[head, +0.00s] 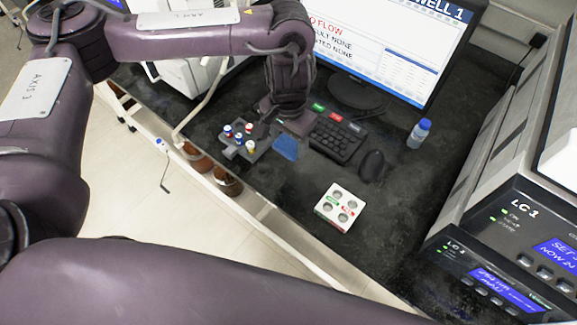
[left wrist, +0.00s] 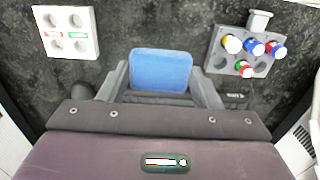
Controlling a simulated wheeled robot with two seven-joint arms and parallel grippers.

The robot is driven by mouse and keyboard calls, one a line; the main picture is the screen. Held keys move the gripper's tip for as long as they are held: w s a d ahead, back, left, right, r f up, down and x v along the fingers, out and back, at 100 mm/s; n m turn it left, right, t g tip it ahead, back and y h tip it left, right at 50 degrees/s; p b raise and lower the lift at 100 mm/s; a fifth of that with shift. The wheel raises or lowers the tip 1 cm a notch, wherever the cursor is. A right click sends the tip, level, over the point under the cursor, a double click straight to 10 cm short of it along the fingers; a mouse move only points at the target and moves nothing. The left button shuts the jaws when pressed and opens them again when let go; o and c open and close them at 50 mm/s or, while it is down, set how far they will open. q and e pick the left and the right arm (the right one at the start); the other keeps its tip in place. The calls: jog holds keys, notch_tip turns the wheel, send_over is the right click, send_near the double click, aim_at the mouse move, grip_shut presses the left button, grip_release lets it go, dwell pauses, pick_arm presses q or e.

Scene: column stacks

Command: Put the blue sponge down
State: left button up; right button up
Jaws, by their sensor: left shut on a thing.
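The blue sponge (head: 285,148) is in the head view just in front of my left gripper (head: 283,128), over the dark bench between the grey vial rack (head: 243,150) and the keyboard. In the left wrist view the sponge (left wrist: 160,70) sits between the two grey fingers of my left gripper (left wrist: 163,84), which is shut on it. I cannot tell whether the sponge touches the bench. My right gripper is not in view.
The rack holds several capped vials. A white block with round holes (head: 340,207) stands front right of the sponge. A keyboard (head: 337,137), mouse (head: 371,165), monitor (head: 385,45) and blue-capped bottle (head: 419,133) are also there. Bare bench lies between sponge and white block.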

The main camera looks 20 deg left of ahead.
aim_at(288, 174)
pick_arm(q)
notch_tip(288, 174, down, 11)
jog(key=b, duration=0.2)
jog(key=shift+r+b, duration=0.1)
jog(key=shift+b, duration=0.25)
jog(key=o, duration=0.9)
notch_tip(288, 174, up, 12)
jog(key=p, duration=0.3)
